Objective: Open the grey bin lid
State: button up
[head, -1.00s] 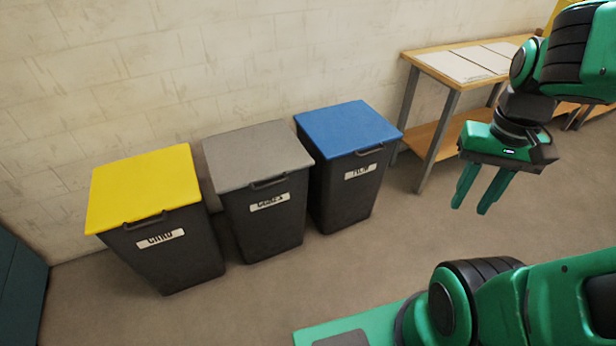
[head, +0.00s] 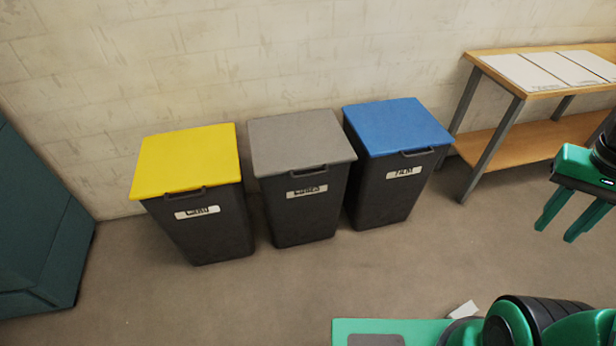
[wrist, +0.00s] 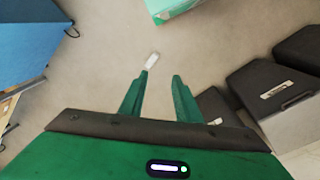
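The grey bin lid (head: 300,140) lies flat and closed on the middle dark bin (head: 305,212), with a dark handle (head: 306,173) at its front edge. My gripper (head: 558,226) hangs at the right edge of the head view, well to the right of the bins and apart from them. In the wrist view my gripper (wrist: 158,84) points down over floor, its two green fingers spread with nothing between them.
A yellow-lidded bin (head: 187,160) stands left of the grey one and a blue-lidded bin (head: 398,125) right of it. A wooden table (head: 535,95) is at right, a teal cabinet (head: 40,225) at left. A small white item (head: 464,310) lies on the floor. Floor before the bins is clear.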

jog(key=w+d+f+n+t+h, duration=0.1)
jog(key=w+d+f+h, duration=0.2)
jog(key=w, duration=0.6)
jog(key=w+d+f+n+h, duration=0.1)
jog(key=w+f+h, duration=0.35)
jog(key=w, duration=0.45)
jog(key=w+a+f+n+t+h, duration=0.1)
jog(key=w+a+f+n+t, duration=0.3)
jog(key=w, duration=0.3)
jog(key=w+a+f+n+t+h, duration=0.1)
jog(key=w+a+n+t, duration=0.15)
jog(key=w+a, duration=0.45)
jog(key=n+t+y, duration=0.8)
jog(key=n+y, duration=0.7)
jog(key=n, duration=0.4)
send_near(308, 176)
jog(key=x, duration=1)
jog(key=shift+w+f, duration=0.2)
jog(key=shift+w, duration=0.1)
